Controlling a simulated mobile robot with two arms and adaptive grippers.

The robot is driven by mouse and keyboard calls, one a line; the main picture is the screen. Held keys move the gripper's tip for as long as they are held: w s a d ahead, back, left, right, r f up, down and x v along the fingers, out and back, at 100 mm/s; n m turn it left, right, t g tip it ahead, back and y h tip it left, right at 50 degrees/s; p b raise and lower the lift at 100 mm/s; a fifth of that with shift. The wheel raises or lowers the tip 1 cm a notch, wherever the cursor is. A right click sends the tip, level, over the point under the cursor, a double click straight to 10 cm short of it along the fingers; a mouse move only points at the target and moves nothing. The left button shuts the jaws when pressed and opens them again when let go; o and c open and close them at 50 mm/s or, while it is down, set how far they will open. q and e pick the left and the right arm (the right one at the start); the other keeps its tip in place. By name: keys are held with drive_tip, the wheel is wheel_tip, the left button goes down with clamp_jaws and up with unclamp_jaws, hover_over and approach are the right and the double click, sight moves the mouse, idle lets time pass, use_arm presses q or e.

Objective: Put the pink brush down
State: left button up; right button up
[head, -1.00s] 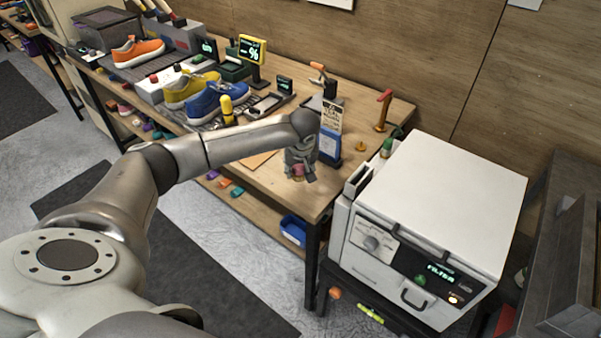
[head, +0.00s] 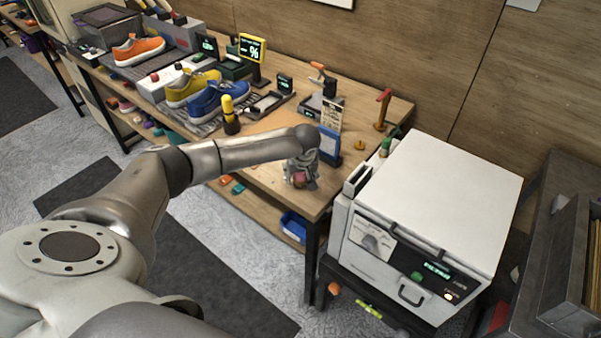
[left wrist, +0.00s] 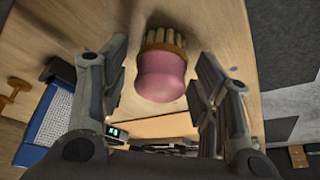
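The pink brush (left wrist: 162,75) has a rounded pink handle and tan bristles. In the left wrist view it is between the fingers of my left gripper (left wrist: 160,85), bristles against or close to the wooden tabletop. A gap shows on each side of the handle, so the gripper is open around it. In the head view my left gripper (head: 301,176) is low over the near right end of the wooden workbench (head: 262,178), with a bit of the pink brush (head: 299,180) showing at its fingers. My right gripper is not in view.
A white filter machine (head: 440,200) stands right of the bench. A blue sneaker (head: 217,100), a yellow sneaker (head: 190,90) and a yellow-topped bottle (head: 230,118) are further left.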

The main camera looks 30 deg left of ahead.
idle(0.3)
use_arm(q)
drive_tip(key=shift+f+b, duration=0.1)
drive_tip(key=shift+b, duration=0.2)
drive_tip(key=b+v, duration=0.2)
drive_tip(key=v, duration=0.8)
drive_tip(key=shift+d+r, duration=0.15)
drive_tip(key=shift+r, duration=0.2)
drive_tip(key=shift+s, duration=0.1)
